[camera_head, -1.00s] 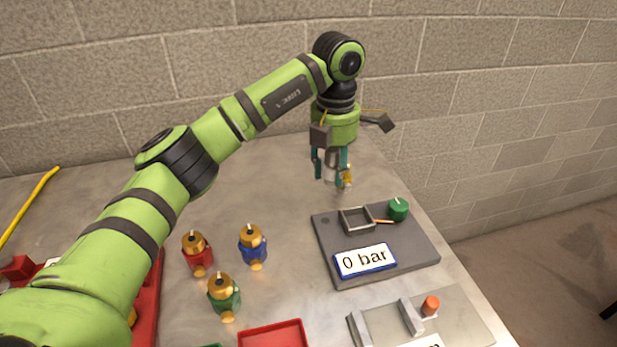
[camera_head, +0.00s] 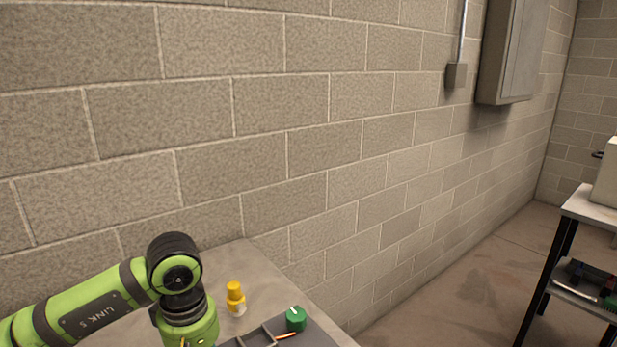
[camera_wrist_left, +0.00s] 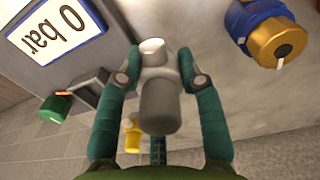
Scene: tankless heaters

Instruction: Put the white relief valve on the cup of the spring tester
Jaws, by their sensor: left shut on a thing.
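In the left wrist view my left gripper (camera_wrist_left: 160,82) is shut on the white relief valve (camera_wrist_left: 157,104). It shows as a grey cylindrical body with a white end, between the teal fingers. In the head view my left wrist is at the bottom edge, and the fingers and the valve are out of frame. A dark grey plate (camera_wrist_left: 50,70) carries a "0 bar" display (camera_wrist_left: 55,28), a square metal frame (camera_wrist_left: 88,90) and a green knob (camera_wrist_left: 53,108). I cannot tell whether this is the spring tester, and no cup is clearly visible. My right gripper is not in view.
A yellow valve (camera_head: 236,294) stands on the table behind the plate; it also shows in the left wrist view (camera_wrist_left: 132,138). A blue valve with a brass cap (camera_wrist_left: 270,35) is at the upper right there. A block wall (camera_head: 300,130) stands behind the table.

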